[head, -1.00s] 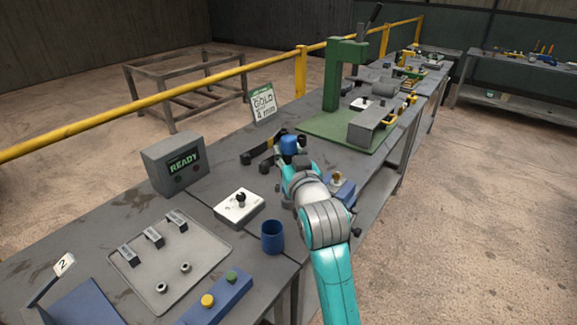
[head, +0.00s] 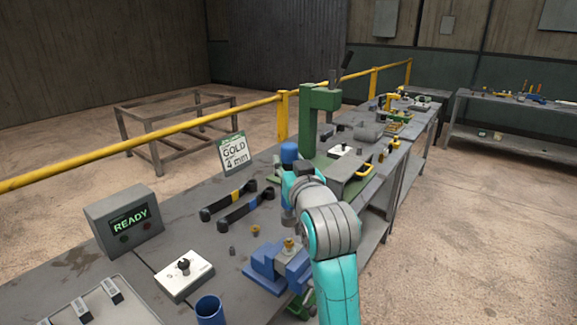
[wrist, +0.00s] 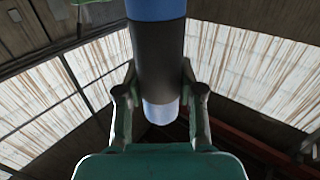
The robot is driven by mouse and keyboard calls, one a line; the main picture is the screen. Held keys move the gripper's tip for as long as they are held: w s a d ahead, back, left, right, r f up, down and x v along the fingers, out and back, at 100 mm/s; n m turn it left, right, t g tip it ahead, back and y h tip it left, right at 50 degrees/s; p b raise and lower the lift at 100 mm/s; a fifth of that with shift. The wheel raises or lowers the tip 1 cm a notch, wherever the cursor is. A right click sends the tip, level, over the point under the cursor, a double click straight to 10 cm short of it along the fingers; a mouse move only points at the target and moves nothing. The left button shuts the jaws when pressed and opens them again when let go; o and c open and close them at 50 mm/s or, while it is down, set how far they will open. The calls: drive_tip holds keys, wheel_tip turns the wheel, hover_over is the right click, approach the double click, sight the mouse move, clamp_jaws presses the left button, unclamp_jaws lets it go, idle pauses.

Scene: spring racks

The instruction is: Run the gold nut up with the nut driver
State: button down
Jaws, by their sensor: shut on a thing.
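My gripper (wrist: 160,100) is shut on the nut driver, which has a blue end and a dark grey body (wrist: 158,58) with a pale metal end. In the head view its blue end (head: 289,152) stands up above my gripper, and the tool looks upright. A gold piece (head: 290,244), which looks like the gold nut, sits on top of the blue vise (head: 262,272), just below the tool in the picture. A gap shows between them; depth is hard to judge. Another small gold-brown piece (head: 256,231) stands on the bench. My fingertips are hidden in the head view.
A sign (head: 234,151) reads GOLD 4 mm. A display box (head: 125,219) reads READY. A white switch box (head: 184,274) and blue cup (head: 210,311) stand left. A green press (head: 315,115) rises behind.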

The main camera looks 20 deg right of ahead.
drive_tip(key=shift+f, duration=2.65)
drive_tip(key=c, duration=1.3)
unclamp_jaws()
drive_tip(key=shift+f, duration=0.1)
clamp_jaws()
